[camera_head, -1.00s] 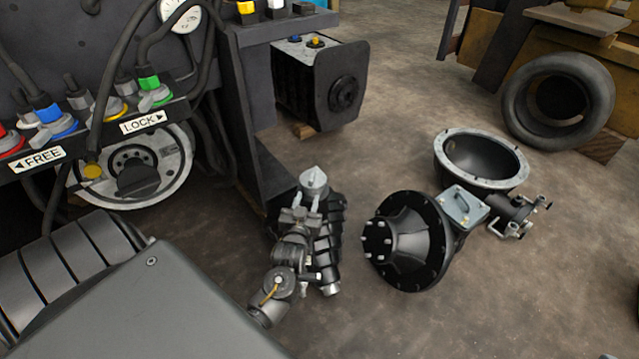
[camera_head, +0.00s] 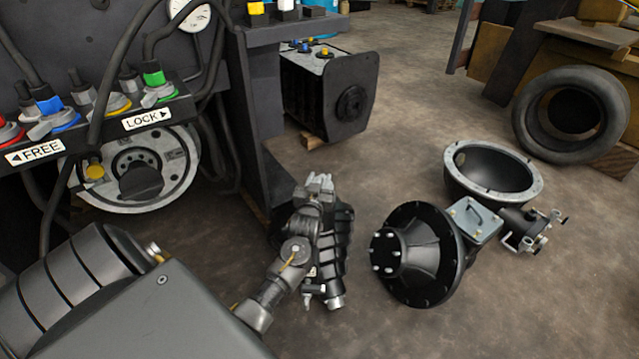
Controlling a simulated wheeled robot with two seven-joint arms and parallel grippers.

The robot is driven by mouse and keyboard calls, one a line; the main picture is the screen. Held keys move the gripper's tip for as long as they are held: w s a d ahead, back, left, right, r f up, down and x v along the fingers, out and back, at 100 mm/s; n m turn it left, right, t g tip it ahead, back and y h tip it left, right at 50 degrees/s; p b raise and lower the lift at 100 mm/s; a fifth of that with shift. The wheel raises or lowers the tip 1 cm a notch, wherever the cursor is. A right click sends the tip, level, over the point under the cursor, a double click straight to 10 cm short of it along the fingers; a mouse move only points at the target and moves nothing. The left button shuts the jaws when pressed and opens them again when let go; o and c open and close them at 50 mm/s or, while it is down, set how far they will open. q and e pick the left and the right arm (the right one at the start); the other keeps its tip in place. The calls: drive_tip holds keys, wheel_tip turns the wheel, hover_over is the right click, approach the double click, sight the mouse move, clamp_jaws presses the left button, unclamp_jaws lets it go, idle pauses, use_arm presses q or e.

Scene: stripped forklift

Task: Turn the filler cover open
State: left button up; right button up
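My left gripper (camera_head: 318,184) is low over the floor, left of the middle of the view, with its pale fingers pointing away from me. It is in front of the top end of a black ribbed part (camera_head: 343,240). The light grey, cone-like piece at that end is now hidden behind the gripper. I cannot tell whether the fingers touch it or how far apart they are. Which piece is the filler cover is unclear. My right gripper is out of view.
The dark forklift body (camera_head: 258,110) stands close left of the gripper, with coloured valves and hoses above a pale wheel (camera_head: 135,170). A black box (camera_head: 330,90) stands behind. An open grey bowl-shaped housing (camera_head: 495,172) and a tyre (camera_head: 572,115) are right. Floor between is clear.

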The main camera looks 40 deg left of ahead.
use_arm(q)
drive_tip(key=shift+w+a, duration=0.15)
drive_tip(key=shift+w, duration=0.1)
clamp_jaws()
idle(0.3)
